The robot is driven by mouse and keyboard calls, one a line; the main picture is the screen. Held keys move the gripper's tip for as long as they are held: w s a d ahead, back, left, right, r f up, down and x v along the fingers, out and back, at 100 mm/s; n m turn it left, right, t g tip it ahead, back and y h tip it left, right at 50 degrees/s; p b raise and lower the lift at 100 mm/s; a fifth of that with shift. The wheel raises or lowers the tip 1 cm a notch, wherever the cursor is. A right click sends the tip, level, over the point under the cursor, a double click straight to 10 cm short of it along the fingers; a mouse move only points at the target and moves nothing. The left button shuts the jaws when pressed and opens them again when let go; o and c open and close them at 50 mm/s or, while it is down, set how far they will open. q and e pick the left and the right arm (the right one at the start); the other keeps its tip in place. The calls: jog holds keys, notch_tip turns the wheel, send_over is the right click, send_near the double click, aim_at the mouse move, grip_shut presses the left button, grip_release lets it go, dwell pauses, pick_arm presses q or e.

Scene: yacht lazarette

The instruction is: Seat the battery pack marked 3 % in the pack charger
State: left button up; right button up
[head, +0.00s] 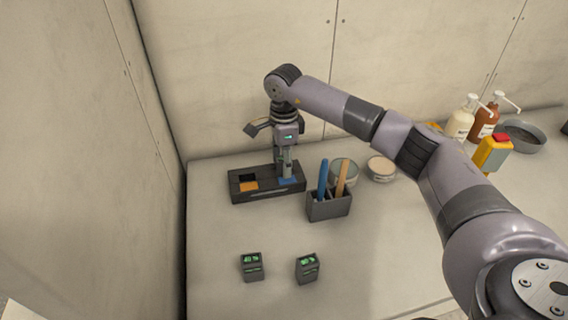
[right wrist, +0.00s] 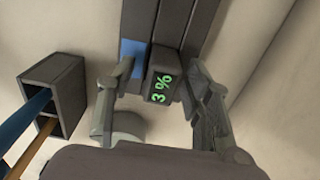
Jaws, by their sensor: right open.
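The pack charger (head: 240,192) is a dark block with an orange pad and a blue pad, at the back left of the counter. It also shows at the top of the right wrist view (right wrist: 172,22). The battery pack marked 3 % (right wrist: 164,76) is at the charger beside the blue pad, its green figures facing the camera; how deep it sits cannot be told. My right gripper (right wrist: 164,88) points down over the charger's right part. Its fingers are open on either side of the pack, with gaps visible. My left gripper is not in view.
Two other packs stand in front, one marked 40 % (head: 252,267), the other (head: 307,268) hard to read. A dark holder (head: 329,207) with blue and wooden handles stands right of the charger. Round containers, pump bottles and a yellow-red device (head: 493,156) stand farther right. Walls rise behind and left.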

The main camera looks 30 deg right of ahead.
notch_tip(320, 180, up, 11)
jog(key=shift+f, duration=0.1)
dwell(0.6)
